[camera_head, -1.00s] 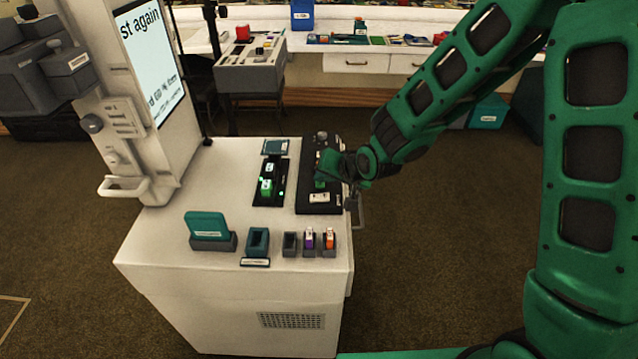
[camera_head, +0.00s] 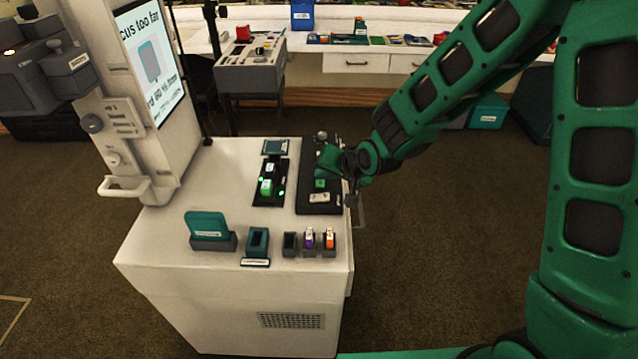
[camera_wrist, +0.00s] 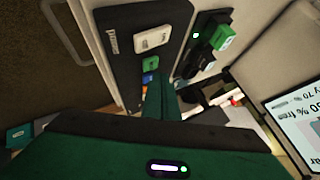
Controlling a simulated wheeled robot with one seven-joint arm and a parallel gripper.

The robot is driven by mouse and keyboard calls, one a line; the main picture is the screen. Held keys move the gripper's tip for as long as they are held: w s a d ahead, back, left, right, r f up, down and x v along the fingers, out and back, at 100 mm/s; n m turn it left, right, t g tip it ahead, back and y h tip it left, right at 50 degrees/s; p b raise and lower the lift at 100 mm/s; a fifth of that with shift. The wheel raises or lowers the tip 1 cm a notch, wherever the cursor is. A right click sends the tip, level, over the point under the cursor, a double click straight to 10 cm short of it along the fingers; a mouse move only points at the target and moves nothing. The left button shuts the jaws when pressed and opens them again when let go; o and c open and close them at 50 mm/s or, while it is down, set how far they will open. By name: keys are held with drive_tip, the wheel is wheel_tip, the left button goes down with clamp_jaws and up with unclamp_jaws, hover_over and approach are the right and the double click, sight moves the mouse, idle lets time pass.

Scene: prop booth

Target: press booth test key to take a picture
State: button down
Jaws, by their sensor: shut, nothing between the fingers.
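A black key panel (camera_head: 308,200) lies on the right side of the white booth counter. It carries a white key (camera_head: 319,197) and a green key (camera_head: 320,183); I cannot read which is the test key. In the wrist view the panel (camera_wrist: 122,45) shows a white key (camera_wrist: 153,40), a green key (camera_wrist: 151,62) and a blue one (camera_wrist: 149,78) near my fingers. My gripper (camera_head: 328,160) is shut and empty, above the panel's far part; the wrist view shows its fingers (camera_wrist: 160,98) together, apart from the green key. The booth screen (camera_head: 150,62) reads partly "cus too far".
Left of the panel, a black strip (camera_head: 262,198) holds white and green blocks beside green lights. A teal plate in a stand (camera_head: 207,228) and small holders with purple and orange pieces (camera_head: 329,240) stand along the front. A handle (camera_head: 125,187) juts out at left.

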sight(323, 186)
drive_tip(key=shift+r, duration=0.1)
drive_tip(key=shift+r, duration=2.45)
drive_tip(key=s+d+r+m+g+h, duration=0.15)
drive_tip(key=s+d, duration=0.25)
drive_tip(key=d, duration=0.6)
drive_tip(key=s+d+r+g+h, duration=0.1)
drive_tip(key=s+d+r+h, duration=0.15)
drive_tip(key=d, duration=0.65)
drive_tip(key=s+d+r+g+h, duration=0.15)
drive_tip(key=s+d, duration=0.35)
drive_tip(key=d, duration=0.5)
drive_tip(key=s+d+r+m+g, duration=0.1)
drive_tip(key=s+d, duration=0.4)
drive_tip(key=s, duration=0.6)
drive_tip(key=s+d+r+m+g, duration=0.1)
drive_tip(key=s+d, duration=0.3)
drive_tip(key=s, duration=0.8)
drive_tip(key=shift+s+d+m+g, duration=0.3)
drive_tip(key=shift+d+m+g, duration=0.05)
drive_tip(key=shift+g, duration=0.45)
